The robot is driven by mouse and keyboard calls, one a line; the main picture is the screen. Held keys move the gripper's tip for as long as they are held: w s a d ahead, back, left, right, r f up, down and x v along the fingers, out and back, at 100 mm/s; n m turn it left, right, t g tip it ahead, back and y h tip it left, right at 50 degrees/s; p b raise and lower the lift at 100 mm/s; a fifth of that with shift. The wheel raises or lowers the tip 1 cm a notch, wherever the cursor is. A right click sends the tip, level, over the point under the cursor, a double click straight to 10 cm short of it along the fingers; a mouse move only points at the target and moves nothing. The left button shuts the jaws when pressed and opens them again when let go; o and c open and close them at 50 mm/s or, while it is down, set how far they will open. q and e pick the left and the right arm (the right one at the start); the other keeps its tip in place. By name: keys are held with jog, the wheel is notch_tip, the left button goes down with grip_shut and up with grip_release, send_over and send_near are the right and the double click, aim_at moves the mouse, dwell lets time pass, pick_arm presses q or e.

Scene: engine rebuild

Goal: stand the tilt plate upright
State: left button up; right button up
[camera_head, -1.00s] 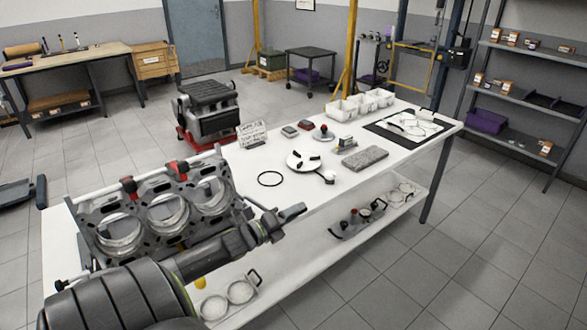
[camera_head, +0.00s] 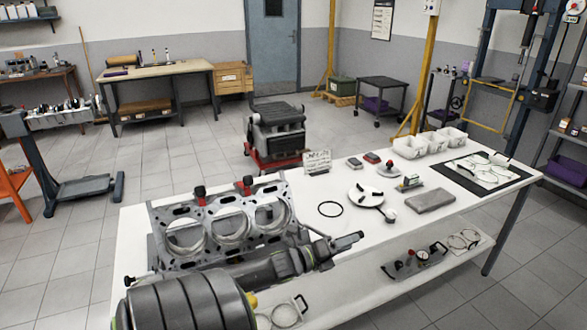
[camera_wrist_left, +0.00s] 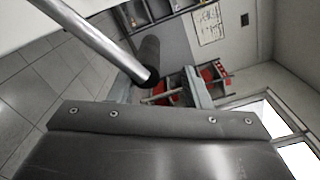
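The engine block (camera_head: 229,222) with three open bores stands at the left end of the white workbench, its bored face leaning towards me. A plate carrying it cannot be told apart clearly in the head view. A pale rod with a dark knob (camera_head: 130,281) sticks out at the block's lower left. In the left wrist view a bare metal rod (camera_wrist_left: 90,35) with a black end crosses the upper left. My left gripper (camera_head: 352,241) is in front of the block's right end, over the bench's front edge, apart from the block. My right gripper is out of view.
On the white workbench (camera_head: 322,258) lie a black ring (camera_head: 330,209), a round white fixture (camera_head: 366,196), a grey slab (camera_head: 430,200) and white bins (camera_head: 410,147). A lower shelf holds a gauge tool (camera_head: 413,262). A second engine (camera_head: 277,130) stands behind on the floor.

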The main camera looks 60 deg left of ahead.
pick_arm(q)
jog(key=s+a+p, duration=0.1)
jog(key=s+p, duration=0.8)
jog(key=s, duration=0.9)
jog(key=shift+a, duration=0.2)
dwell(0.8)
dwell(0.4)
